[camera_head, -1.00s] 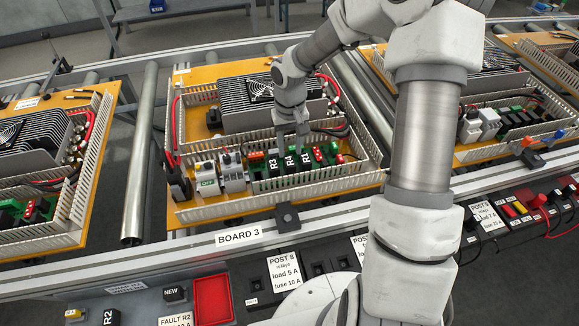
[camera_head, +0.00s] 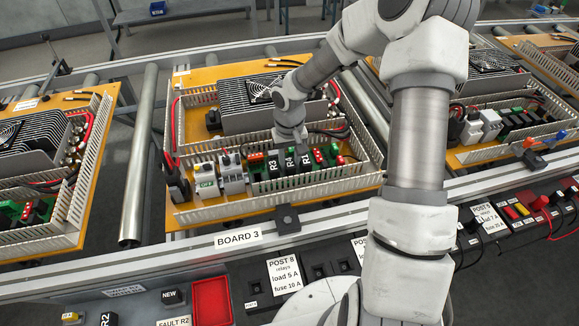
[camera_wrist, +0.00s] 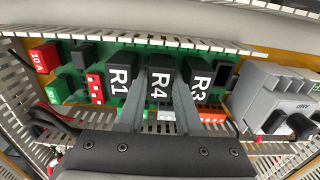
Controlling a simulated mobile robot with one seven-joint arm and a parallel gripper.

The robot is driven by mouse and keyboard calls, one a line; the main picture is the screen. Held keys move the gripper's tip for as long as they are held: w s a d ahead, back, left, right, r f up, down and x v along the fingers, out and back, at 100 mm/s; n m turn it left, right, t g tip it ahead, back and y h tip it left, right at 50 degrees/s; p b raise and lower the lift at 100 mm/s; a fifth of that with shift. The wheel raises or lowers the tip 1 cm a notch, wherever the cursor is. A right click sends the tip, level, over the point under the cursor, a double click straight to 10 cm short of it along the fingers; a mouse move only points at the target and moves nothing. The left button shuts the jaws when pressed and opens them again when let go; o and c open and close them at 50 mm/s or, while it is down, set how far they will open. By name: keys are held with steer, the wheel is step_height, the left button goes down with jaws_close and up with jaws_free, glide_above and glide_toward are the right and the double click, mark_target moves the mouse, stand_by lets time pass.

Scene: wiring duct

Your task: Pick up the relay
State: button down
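Three black relays marked R3 (camera_head: 272,167), R4 (camera_head: 290,163) and R1 (camera_head: 306,168) stand side by side on the green strip of Board 3. In the wrist view they read R1 (camera_wrist: 121,78), R4 (camera_wrist: 161,85) and R3 (camera_wrist: 199,76) from left to right. My gripper (camera_wrist: 160,88) is down over the row, with one finger on each side of R4, in the gaps beside R1 and R3. The fingers are apart. I see no clear grip on R4. In the head view my gripper (camera_head: 296,143) hides part of the row's back.
Slotted duct walls (camera_head: 240,208) surround the row. A grey breaker (camera_wrist: 275,100) stands close beside R3, and a red fuse (camera_wrist: 43,58) lies beyond R1. Front bench: red tray (camera_head: 211,300), black block (camera_head: 173,296) by a NEW label.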

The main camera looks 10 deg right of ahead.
mark_target(289, 162)
steer(key=shift+r, duration=0.15)
steer(key=shift+r, duration=0.3)
step_height(289, 162, up, 4)
steer(key=shift+f+p, duration=0.1)
steer(key=shift+p, duration=0.4)
steer(key=s+d+r+p, duration=0.1)
steer(key=s+d+r, duration=0.1)
steer(key=s, duration=0.3)
steer(key=s+d+r+p, duration=0.1)
steer(key=s+d+r, duration=0.1)
steer(key=s+r, duration=0.2)
steer(key=shift+s+r, duration=0.2)
steer(key=shift+s, duration=0.8)
steer(key=shift+r+p, duration=1.9)
steer(key=shift+r, duration=0.1)
